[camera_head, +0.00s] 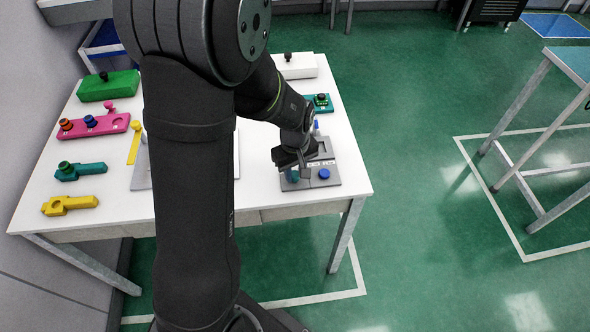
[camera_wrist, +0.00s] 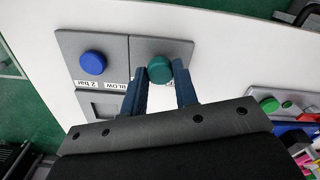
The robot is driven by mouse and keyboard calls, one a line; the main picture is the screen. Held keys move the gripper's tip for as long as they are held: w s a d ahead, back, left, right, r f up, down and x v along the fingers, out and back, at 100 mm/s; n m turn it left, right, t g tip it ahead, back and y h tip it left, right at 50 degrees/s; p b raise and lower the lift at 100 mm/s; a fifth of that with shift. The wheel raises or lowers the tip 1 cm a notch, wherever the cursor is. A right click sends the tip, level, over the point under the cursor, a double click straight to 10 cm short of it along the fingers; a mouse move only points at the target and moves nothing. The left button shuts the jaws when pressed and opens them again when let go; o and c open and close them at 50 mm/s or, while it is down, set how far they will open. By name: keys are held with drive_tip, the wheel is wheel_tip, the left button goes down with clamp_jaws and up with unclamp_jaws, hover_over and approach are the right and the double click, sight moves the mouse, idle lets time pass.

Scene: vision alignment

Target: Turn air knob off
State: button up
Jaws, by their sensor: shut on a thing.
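A grey control panel (camera_head: 345,180) lies on the white table at its right front corner. In the wrist view it carries a blue knob (camera_wrist: 93,62) above a "2 bar" label and a dark teal knob (camera_wrist: 160,69) beside a partly hidden "BLOW" label. The blue knob also shows in the head view (camera_head: 324,174). My gripper (camera_wrist: 161,72) is shut on the teal knob, with one blue finger on either side of it. In the head view my gripper (camera_head: 297,168) is low over the panel's left side, and the held knob is mostly hidden there.
A small teal block (camera_head: 321,103) and a white box (camera_head: 297,66) stand behind the panel. Green, pink, teal and yellow pieces line the table's left side. My arm hides the table's middle.

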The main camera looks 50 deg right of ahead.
sight(295, 174)
drive_tip(key=shift+n, duration=0.6)
drive_tip(key=o, duration=1)
wheel_tip(295, 174, up, 18)
drive_tip(key=shift+f, duration=0.25)
wheel_tip(295, 174, down, 18)
drive_tip(key=shift+r, duration=0.25)
idle(0.6)
